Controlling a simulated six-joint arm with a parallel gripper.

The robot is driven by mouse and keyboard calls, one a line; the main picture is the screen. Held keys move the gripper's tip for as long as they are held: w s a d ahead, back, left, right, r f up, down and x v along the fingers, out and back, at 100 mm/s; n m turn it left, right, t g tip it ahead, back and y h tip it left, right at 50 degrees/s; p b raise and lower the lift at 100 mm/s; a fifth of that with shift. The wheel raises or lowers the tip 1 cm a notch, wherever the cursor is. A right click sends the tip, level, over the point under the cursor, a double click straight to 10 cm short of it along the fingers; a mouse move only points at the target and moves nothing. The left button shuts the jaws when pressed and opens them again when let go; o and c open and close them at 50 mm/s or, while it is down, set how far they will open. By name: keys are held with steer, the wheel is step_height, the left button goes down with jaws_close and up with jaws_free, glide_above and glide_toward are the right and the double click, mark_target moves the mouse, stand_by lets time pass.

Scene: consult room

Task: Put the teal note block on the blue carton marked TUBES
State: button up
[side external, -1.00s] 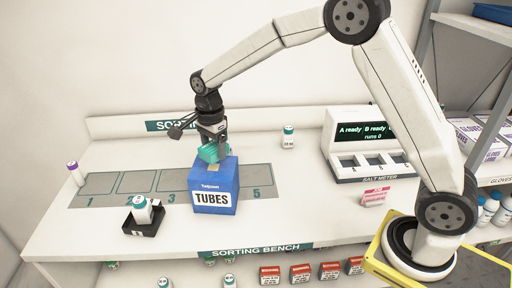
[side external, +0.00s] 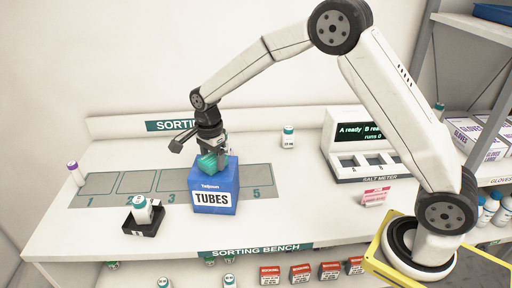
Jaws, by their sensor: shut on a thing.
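The blue carton (side external: 227,197) marked TUBES stands upright on the bench, over part of the numbered row. The teal note block (side external: 207,163) is tilted at the carton's top, toward its left side. My gripper (side external: 211,152) is shut on the teal note block, directly above the carton. The block looks very close to the carton's top; I cannot tell whether it touches. The fingers are partly hidden by the block.
A black holder (side external: 147,227) with a white jar stands at the front left. A purple-capped tube (side external: 74,172) is at the far left. A small white jar (side external: 288,137) and the salt meter (side external: 364,150) stand to the right. A pink-labelled box (side external: 375,197) lies in front of the meter.

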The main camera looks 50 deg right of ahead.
mark_target(213, 158)
steer(key=shift+f, duration=0.1)
steer(key=o, duration=1.2)
step_height(213, 158, up, 12)
steer(key=shift+r, duration=0.15)
steer(key=shift+s, duration=0.1)
stand_by(0.3)
steer(key=s+d+f+n+t, duration=0.1)
steer(key=s+f+n, duration=0.2)
steer(key=s+n, duration=0.3)
steer(key=s+d+f+n, duration=0.2)
steer(key=s+f+n, duration=0.2)
steer(key=s, duration=0.5)
steer(key=s+d+f+n+t, duration=0.1)
steer(key=s+f+n, duration=0.3)
steer(key=s+n, duration=0.3)
steer(key=shift+s+d+n+t, duration=0.15)
steer(key=shift+d+n+t, duration=0.15)
steer(key=shift+d+n, duration=0.15)
